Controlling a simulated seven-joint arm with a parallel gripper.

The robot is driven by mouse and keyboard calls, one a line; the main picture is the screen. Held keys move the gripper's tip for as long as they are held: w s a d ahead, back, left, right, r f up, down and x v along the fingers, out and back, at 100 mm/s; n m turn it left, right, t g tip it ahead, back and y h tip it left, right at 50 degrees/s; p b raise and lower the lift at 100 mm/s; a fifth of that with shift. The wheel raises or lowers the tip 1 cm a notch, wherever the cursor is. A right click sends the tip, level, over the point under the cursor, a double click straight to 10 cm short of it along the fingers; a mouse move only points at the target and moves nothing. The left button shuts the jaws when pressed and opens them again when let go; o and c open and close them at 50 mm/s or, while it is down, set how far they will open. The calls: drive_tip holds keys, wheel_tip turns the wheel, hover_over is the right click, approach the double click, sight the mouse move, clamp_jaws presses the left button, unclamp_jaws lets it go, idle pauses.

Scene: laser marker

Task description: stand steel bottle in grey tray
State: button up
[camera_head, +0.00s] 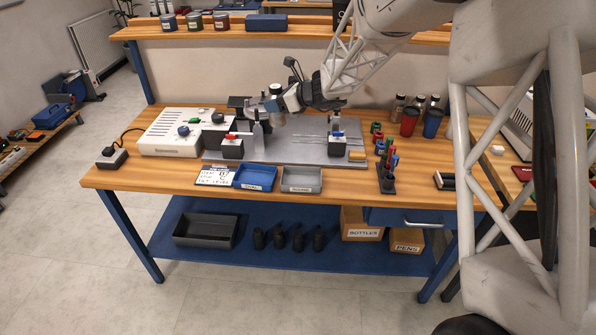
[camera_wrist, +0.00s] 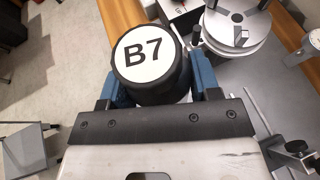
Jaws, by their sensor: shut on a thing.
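In the wrist view a round black cap marked "B7" (camera_wrist: 148,55) sits between the two blue fingers of my gripper (camera_wrist: 155,85). It is the top of the bottle, and the gripper is shut on it. The cap hides most of the bottle's body. In the head view my gripper (camera_head: 272,103) is over the left part of the metal plate on the bench. A small silvery upright shape (camera_head: 258,142) shows just below it; its base is hard to make out. The grey tray (camera_head: 301,188) lies at the bench's front edge and looks empty.
A blue tray (camera_head: 255,186) lies left of the grey one, beside a white card (camera_head: 214,177). A white control box (camera_head: 172,147) stands at left. A pen holder (camera_head: 387,183) and cups (camera_head: 409,121) stand at right. A round chuck (camera_wrist: 237,27) is close to the bottle.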

drive_tip(key=s+d+f+n+g, duration=0.1)
drive_tip(key=s+d+f, duration=0.3)
drive_tip(key=s, duration=0.3)
drive_tip(key=s+d+f+g, duration=0.1)
drive_tip(key=s+d+f, duration=0.3)
drive_tip(key=s, duration=0.3)
drive_tip(key=s+d+f+n+g+y, duration=0.1)
drive_tip(key=s+d+f, duration=0.4)
drive_tip(key=s, duration=0.2)
drive_tip(key=shift+s+f+n, duration=0.25)
drive_tip(key=shift+f+n, duration=0.05)
drive_tip(key=shift+f, duration=0.05)
drive_tip(key=w+a, duration=0.2)
drive_tip(key=w, duration=0.5)
drive_tip(key=w+a+f, duration=0.1)
drive_tip(key=w+a, duration=0.1)
drive_tip(key=w, duration=0.6)
drive_tip(key=shift+w+a+f, duration=0.15)
drive_tip(key=shift+a+f, duration=0.1)
drive_tip(key=shift+a, duration=0.15)
drive_tip(key=shift+f, duration=1.75)
drive_tip(key=shift+f, duration=0.15)
drive_tip(key=o, duration=1)
